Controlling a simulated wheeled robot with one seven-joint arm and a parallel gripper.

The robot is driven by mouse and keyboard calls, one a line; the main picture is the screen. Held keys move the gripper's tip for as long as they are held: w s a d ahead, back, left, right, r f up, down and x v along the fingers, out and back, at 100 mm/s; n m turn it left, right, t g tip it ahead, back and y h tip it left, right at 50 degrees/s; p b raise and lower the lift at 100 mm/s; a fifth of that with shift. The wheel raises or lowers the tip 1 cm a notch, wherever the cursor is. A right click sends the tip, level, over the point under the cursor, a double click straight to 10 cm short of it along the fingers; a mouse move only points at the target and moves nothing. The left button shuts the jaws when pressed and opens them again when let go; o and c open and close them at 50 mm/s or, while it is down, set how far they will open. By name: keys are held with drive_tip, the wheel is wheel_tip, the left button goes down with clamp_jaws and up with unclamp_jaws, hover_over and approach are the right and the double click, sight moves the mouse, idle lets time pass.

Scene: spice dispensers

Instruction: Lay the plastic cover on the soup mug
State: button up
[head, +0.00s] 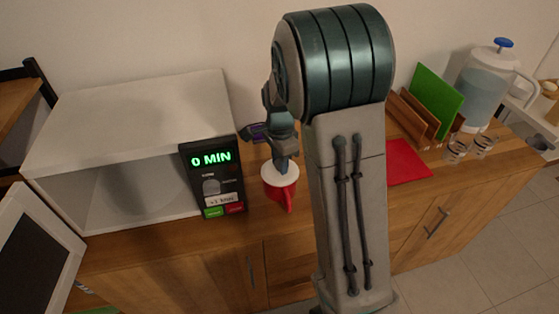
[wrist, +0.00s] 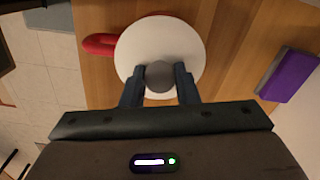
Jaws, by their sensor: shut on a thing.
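The red soup mug (head: 280,195) stands on the wooden counter just right of the microwave's control panel. The white plastic cover (head: 274,175) is at the top of the mug; in the wrist view the round cover (wrist: 181,40) hides most of the mug, and only the red handle (wrist: 100,44) and a bit of red rim show. My gripper (head: 284,165) is above the mug. In the wrist view its fingers (wrist: 159,77) are shut on the cover's grey knob (wrist: 159,75). I cannot tell whether the cover touches the rim.
The microwave (head: 130,140) is left of the mug, its door (head: 35,255) open. A purple object (wrist: 292,75) is right of the cover in the wrist view. A red mat (head: 408,163), a green board (head: 436,100), small glasses and a water jug (head: 488,88) are at right.

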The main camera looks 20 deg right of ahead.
drive_tip(key=o, duration=1)
drive_tip(key=shift+o, duration=0.2)
wheel_tip(320, 180, up, 14)
drive_tip(key=shift+f, duration=0.1)
drive_tip(key=s+f+n+t, duration=0.2)
drive_tip(key=s+n+t, duration=0.1)
drive_tip(key=s+n, duration=1.2)
drive_tip(key=s, duration=0.6)
drive_tip(key=shift+a+f, duration=0.15)
drive_tip(key=shift+f, duration=0.05)
